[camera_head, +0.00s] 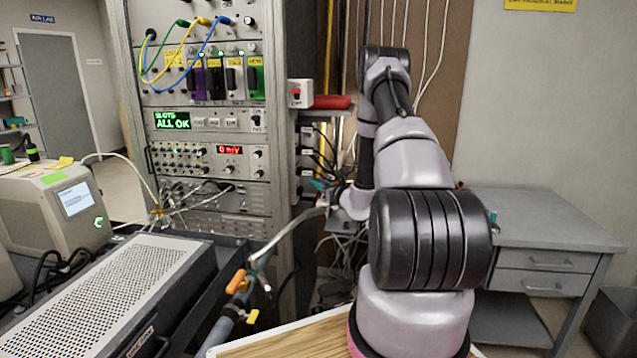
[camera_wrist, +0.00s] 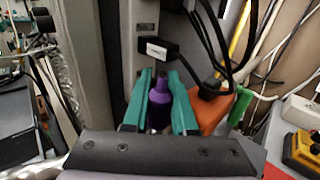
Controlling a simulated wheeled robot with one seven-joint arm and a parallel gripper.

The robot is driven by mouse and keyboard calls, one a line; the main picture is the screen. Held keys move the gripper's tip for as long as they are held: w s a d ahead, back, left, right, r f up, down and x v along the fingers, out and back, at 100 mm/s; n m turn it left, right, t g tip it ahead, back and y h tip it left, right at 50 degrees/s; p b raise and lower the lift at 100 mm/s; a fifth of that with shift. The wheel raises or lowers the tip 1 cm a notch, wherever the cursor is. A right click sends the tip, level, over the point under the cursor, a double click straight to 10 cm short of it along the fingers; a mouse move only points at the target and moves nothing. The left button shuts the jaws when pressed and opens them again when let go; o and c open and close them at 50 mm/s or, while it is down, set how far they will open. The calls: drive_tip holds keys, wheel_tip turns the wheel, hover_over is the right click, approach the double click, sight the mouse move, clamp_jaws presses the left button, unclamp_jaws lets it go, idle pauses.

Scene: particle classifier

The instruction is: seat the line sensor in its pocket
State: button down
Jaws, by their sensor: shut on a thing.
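My gripper (camera_wrist: 161,88) has two teal fingers. They are shut on a purple piece (camera_wrist: 159,110) with a narrow dark tip, which may be the line sensor. The tip points away from me, towards a grey upright panel (camera_wrist: 143,60) of the rack. A black plug with a white label (camera_wrist: 156,48) sits on this panel, just beyond the fingertips. In the head view my gripper (camera_head: 320,187) is small beside the rack's right post, and the held piece cannot be made out. I cannot pick out the pocket for certain.
Black cables (camera_wrist: 205,50) hang right of my fingers, close to an orange part (camera_wrist: 212,112) and a green part (camera_wrist: 241,104). The instrument rack (camera_head: 205,225) reads ALL OK. A wooden-topped surface (camera_head: 290,340) lies in front, and a grey drawer desk (camera_head: 545,235) stands right.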

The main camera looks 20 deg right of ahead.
drive_tip(key=shift+f, duration=0.85)
drive_tip(key=c, duration=0.6)
unclamp_jaws()
drive_tip(key=shift+c, duration=0.2)
drive_tip(key=s, duration=0.3)
drive_tip(key=s+d, duration=0.1)
drive_tip(key=s, duration=0.3)
drive_tip(key=s+d, duration=0.1)
drive_tip(key=s, duration=0.2)
drive_tip(key=shift+s, duration=0.35)
